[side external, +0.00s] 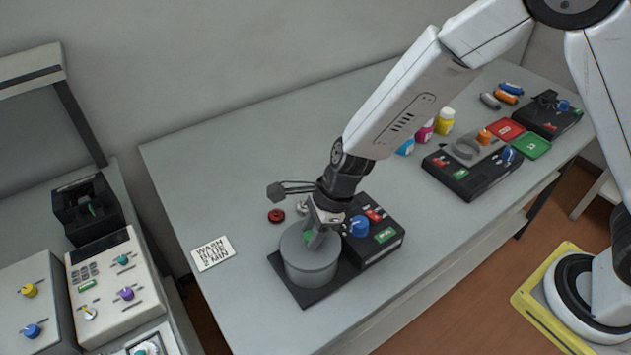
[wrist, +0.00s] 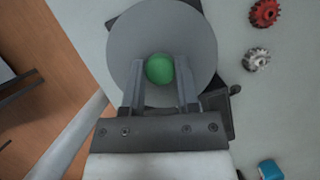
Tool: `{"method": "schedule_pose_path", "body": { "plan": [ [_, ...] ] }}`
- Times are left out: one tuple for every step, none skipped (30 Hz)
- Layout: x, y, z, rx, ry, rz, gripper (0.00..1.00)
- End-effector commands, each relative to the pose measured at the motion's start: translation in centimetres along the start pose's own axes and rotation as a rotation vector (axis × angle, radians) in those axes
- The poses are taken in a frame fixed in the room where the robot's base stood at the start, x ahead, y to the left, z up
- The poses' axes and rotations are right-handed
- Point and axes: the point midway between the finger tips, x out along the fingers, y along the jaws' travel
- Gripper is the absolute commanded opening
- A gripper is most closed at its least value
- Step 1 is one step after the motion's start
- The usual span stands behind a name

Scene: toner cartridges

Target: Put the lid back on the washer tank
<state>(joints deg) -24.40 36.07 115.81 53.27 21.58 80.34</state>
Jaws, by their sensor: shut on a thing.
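The washer tank (side external: 311,268) is a grey cylinder on a black base at the front of the table. The round grey lid (wrist: 133,38) fills the upper middle of the wrist view, and its green knob (wrist: 159,69) sits between my fingers. My gripper (side external: 318,238) points down over the tank and is shut on the knob. In the side view the lid is at the top of the tank, partly hidden by my gripper. I cannot tell whether it is fully seated or slightly above the rim.
A black control box (side external: 375,240) with a blue knob and red and green buttons adjoins the tank. A red gear (side external: 276,216) and a metal gear lie behind it. A "WARM FLUID 2 MIN" card (side external: 212,253) lies left. Another black device (side external: 470,172) and small bottles stand farther right.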

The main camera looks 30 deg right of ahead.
Motion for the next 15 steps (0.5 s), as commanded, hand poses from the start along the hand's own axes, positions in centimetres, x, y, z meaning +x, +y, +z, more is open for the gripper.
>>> {"method": "schedule_pose_path", "body": {
  "plan": [
    [0.0,-0.01,0.01,0.0,0.0,0.0,0.0],
    [0.0,-0.01,0.0,0.0,0.0,0.0,0.0],
    [0.0,-0.01,0.0,0.0,0.0,0.0,0.0],
    [0.0,-0.01,0.0,0.0,0.0,0.0,0.0],
    [0.0,-0.01,0.0,0.0,0.0,0.0,0.0],
    [0.0,-0.01,0.0,0.0,0.0,0.0,0.0],
    [0.0,-0.01,0.0,0.0,0.0,0.0,0.0],
    [0.0,-0.01,0.0,0.0,0.0,0.0,0.0],
    [0.0,-0.01,0.0,0.0,0.0,0.0,0.49],
    [0.0,-0.01,0.0,0.0,0.0,0.0,0.58],
    [0.0,-0.01,0.0,0.0,0.0,0.0,0.68],
    [0.0,-0.01,0.0,0.0,0.0,0.0,0.8],
    [0.0,-0.01,0.0,0.0,0.0,0.0,0.8],
    [0.0,0.0,0.0,0.0,0.0,0.0,0.8],
    [0.0,0.0,0.0,0.0,0.0,0.0,0.8]
  ]
}}
